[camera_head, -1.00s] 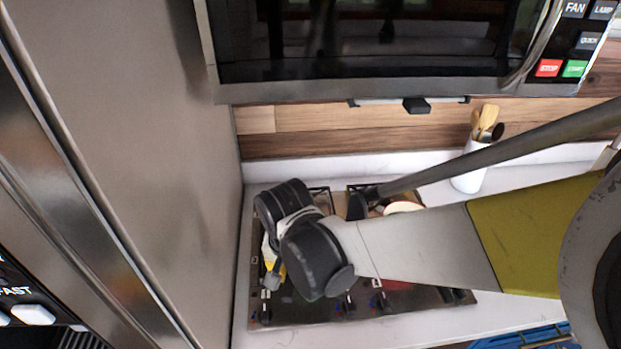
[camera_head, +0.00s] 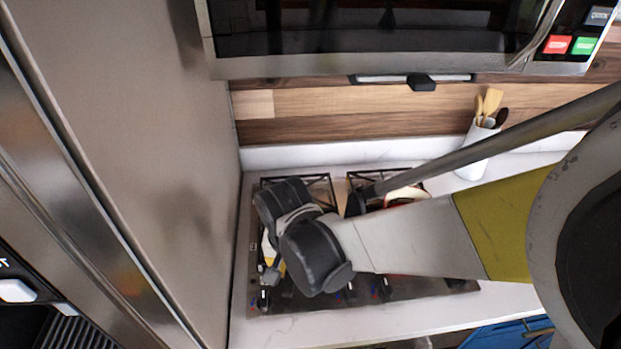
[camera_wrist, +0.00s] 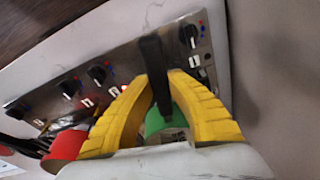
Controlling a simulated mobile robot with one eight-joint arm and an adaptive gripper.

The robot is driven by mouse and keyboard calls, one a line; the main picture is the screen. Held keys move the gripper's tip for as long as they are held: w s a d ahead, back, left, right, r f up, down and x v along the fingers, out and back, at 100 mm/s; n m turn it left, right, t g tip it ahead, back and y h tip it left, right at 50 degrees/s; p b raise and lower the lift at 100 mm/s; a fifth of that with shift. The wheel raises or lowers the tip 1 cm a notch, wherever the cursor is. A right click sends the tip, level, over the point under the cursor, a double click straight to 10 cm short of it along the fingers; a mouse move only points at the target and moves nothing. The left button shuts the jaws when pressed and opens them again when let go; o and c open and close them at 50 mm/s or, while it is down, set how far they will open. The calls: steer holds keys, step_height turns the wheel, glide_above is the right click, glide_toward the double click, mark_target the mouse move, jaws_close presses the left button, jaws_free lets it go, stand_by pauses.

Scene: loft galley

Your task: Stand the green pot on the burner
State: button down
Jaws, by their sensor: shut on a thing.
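In the wrist view, the yellow fingers of my gripper (camera_wrist: 158,82) are closed around the black handle of the green pot (camera_wrist: 160,121). Only part of the pot's green side shows between the fingers. The cooktop (camera_wrist: 130,62), with its row of black knobs, lies beyond the pot. In the head view the cooktop (camera_head: 425,292) is under my arm, and a black burner grate (camera_head: 318,180) shows at its back left. My wrist hides the pot there. I cannot tell whether the pot touches the cooktop.
A red object (camera_wrist: 66,146) sits left of my gripper in the wrist view. A pale vessel (camera_head: 408,193) stands at the cooktop's back right. A white utensil holder (camera_head: 474,152) is further right. A tall steel cabinet side (camera_head: 150,150) borders the left, and a microwave (camera_head: 380,50) hangs above.

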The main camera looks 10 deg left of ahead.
steer(key=shift+f, duration=0.25)
steer(key=c, duration=1.3)
jaws_free()
steer(key=shift+c, duration=0.2)
